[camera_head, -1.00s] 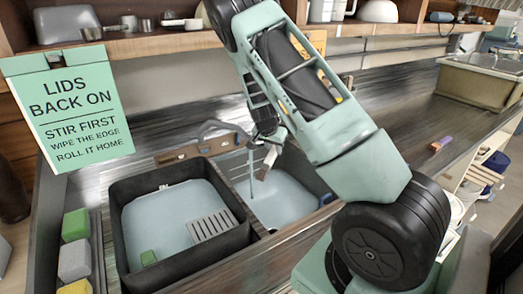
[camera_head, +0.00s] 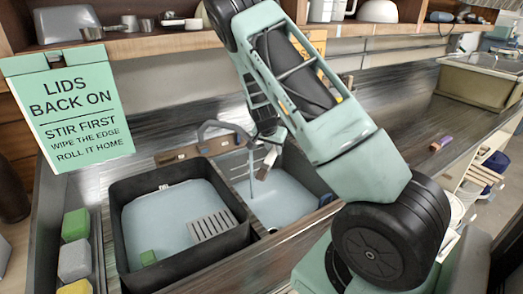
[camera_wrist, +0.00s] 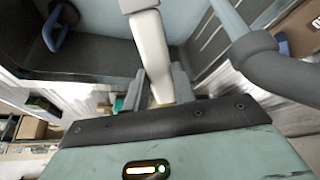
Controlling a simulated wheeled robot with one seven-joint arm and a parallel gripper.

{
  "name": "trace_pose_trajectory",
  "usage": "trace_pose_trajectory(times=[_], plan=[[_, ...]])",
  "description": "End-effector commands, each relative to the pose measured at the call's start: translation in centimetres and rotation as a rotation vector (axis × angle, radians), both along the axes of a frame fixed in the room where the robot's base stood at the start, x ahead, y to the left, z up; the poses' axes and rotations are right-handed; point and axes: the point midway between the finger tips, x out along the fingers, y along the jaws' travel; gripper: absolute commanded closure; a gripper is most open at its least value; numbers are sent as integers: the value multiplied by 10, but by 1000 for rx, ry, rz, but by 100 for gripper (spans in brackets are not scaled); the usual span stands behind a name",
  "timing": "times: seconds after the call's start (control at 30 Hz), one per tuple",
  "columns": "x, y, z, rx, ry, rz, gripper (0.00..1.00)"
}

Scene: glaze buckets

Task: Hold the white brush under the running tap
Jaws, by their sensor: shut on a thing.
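My gripper (camera_head: 268,138) is over the right basin (camera_head: 290,203), its fingers (camera_wrist: 158,82) closed around the white brush's handle. The white brush (camera_wrist: 151,48) extends away from the fingers in the wrist view; its far end is cut off by the top edge. In the head view the brush (camera_head: 266,163) hangs tilted, small and partly hidden by my gripper. The grey curved tap (camera_head: 222,125) is just left of it, and a thin stream of water (camera_head: 251,178) falls into the basin. In the wrist view the tap (camera_wrist: 268,55) and stream (camera_wrist: 228,14) are right of the brush, apart from it.
Coloured blocks (camera_head: 75,259) lie along the left edge. A sign (camera_head: 70,110) stands at back left. The counter at right is mostly clear.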

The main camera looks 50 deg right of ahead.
Motion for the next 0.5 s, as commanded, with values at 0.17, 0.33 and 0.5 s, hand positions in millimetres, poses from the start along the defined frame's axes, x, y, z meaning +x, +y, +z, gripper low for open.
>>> trace_pose_trajectory(times=[0.17,0.33,0.5], plan=[[-2,1,3,0,0,0,100],[-12,9,14,1,1,1,100],[-22,15,25,1,0,0,100]])
